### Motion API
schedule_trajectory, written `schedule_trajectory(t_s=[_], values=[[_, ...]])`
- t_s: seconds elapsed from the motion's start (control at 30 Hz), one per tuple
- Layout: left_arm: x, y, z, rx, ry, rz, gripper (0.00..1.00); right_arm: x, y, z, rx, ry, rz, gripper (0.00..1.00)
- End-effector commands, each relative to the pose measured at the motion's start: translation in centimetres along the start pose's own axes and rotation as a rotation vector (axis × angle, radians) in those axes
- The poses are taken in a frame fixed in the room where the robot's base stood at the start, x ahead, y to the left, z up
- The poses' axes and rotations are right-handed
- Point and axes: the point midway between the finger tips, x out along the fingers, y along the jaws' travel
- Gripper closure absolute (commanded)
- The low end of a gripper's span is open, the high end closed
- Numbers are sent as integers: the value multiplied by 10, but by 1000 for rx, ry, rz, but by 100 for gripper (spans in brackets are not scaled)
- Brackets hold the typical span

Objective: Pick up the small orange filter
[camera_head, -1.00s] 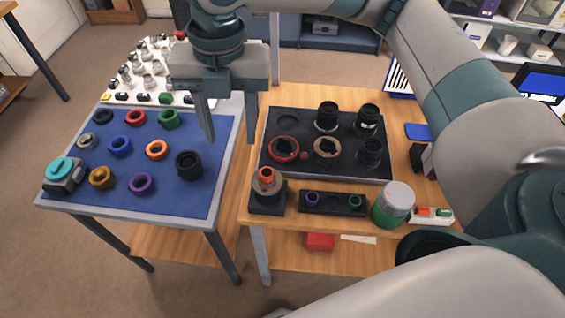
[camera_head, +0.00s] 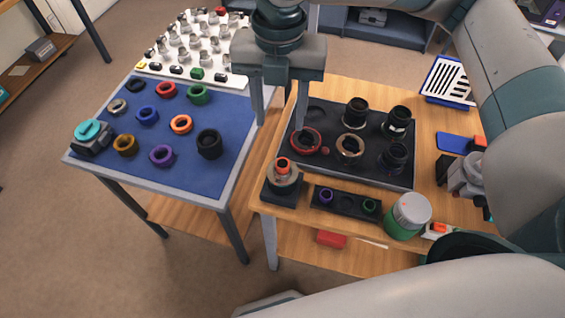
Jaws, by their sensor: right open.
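A small orange ring, the small orange filter (camera_head: 283,166), sits on top of a grey-brown ring on a black block stand (camera_head: 283,187) at the wooden table's front left corner. A larger orange ring (camera_head: 181,124) lies on the blue mat. My right gripper (camera_head: 280,121) points down with its two fingers apart and nothing between them. It appears above and behind the stand, near the gap between the tables, apart from the small orange filter. My left gripper is not in view.
Beside the stand is a black strip holder (camera_head: 347,205) with a small purple and a small green ring. Behind it is a dark tray (camera_head: 330,170) with several lens parts. A green and white jar (camera_head: 408,216) stands to the right. The blue mat (camera_head: 195,172) holds several coloured rings.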

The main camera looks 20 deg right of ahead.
Motion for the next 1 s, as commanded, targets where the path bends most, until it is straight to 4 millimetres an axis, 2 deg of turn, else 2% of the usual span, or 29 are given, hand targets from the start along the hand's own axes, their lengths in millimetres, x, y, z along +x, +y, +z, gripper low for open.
schedule_trajectory(t_s=[0.3,0.5,0.63,1.0], values=[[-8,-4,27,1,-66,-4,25,57,-1,-1,1,3,-3,55],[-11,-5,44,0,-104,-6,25,83,-1,-1,-1,2,-2,55],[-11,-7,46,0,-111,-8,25,88,-1,-1,-1,1,0,55],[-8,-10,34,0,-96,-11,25,90,-1,-1,0,1,-1,55]])
